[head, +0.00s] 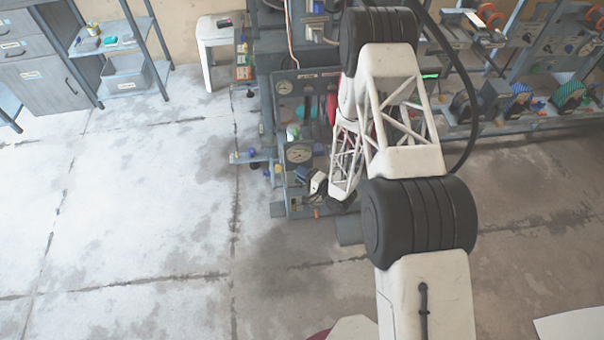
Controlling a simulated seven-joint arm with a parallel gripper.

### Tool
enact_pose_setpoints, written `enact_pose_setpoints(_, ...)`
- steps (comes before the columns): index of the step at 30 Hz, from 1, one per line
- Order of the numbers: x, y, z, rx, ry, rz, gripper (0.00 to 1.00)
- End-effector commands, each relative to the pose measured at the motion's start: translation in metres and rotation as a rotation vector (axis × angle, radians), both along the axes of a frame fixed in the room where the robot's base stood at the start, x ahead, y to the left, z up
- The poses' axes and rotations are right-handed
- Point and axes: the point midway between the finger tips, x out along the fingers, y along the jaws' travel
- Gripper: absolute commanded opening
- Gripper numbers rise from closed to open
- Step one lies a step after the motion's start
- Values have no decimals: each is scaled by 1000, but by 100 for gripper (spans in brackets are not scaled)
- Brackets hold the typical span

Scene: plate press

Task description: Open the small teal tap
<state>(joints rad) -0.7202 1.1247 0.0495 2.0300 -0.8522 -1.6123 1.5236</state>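My arm reaches over the grey-blue press (282,205) from the lower right and bends down to its front. My gripper (312,182) appears as a small white and dark shape low at the press front, beside the lower round gauge (299,153). Its fingers are too small and too covered by my arm to tell whether they are open or shut, or touching anything. I cannot pick out the small teal tap with certainty. A small white and greenish part (293,132) sits above the lower gauge.
A second round gauge (284,87) is higher on the press. A rack with wheels and coloured parts (520,100) stands at the right. The floor at left is clear.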

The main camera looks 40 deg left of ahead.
Motion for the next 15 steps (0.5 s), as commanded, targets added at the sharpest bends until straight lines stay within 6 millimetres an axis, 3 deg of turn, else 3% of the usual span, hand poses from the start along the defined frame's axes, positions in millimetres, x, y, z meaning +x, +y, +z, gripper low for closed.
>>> enact_pose_setpoints(15, 0, 0, 1, -49, -48, 0, 0)
